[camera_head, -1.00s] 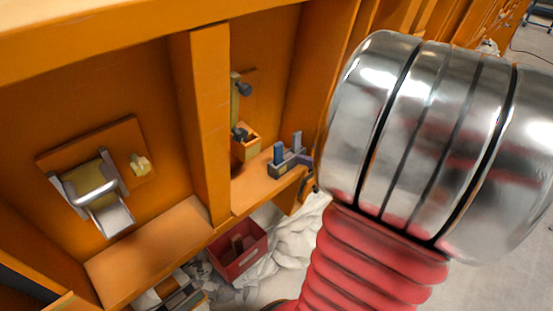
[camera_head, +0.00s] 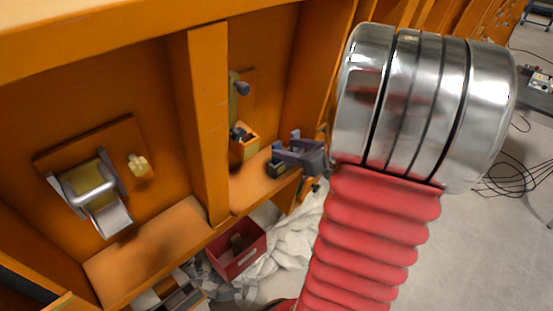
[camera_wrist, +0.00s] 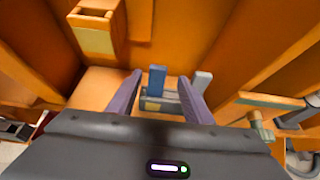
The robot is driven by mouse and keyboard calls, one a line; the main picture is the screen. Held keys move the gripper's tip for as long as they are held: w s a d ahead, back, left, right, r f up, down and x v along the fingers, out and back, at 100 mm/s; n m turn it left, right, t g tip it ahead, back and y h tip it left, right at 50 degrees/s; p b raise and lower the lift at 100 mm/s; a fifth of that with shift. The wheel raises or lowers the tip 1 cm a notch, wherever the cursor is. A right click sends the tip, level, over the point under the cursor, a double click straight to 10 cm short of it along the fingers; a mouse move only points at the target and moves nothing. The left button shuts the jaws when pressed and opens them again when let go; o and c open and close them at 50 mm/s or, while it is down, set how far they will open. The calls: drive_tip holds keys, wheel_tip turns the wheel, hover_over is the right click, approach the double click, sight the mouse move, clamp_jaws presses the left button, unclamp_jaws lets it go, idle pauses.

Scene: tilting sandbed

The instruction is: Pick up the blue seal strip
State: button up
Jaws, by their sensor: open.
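The blue seal strip (camera_wrist: 157,80) stands upright in a grey holder (camera_wrist: 160,104) on an orange shelf. In the wrist view it shows between the two purple-grey fingers of my gripper (camera_wrist: 160,84), which is open. The strip stands nearer the left finger, and I cannot tell whether either finger touches it. A paler grey-blue strip (camera_wrist: 202,82) stands to its right, just beyond the right finger. In the head view my gripper (camera_head: 298,153) is over the holder (camera_head: 277,170) and hides the strips.
An orange post (camera_head: 208,125) separates this bay from the left one, which has a metal latch (camera_head: 92,190). A red bin (camera_head: 238,250) stands below.

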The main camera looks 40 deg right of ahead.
sight(279, 147)
drive_tip(key=shift+a+x, duration=0.1)
drive_tip(key=shift+x, duration=1.2)
drive_tip(key=shift+a+x, duration=0.15)
drive_tip(key=shift+x, duration=1.15)
drive_tip(key=shift+c, duration=0.3)
clamp_jaws()
wheel_tip(279, 147, up, 10)
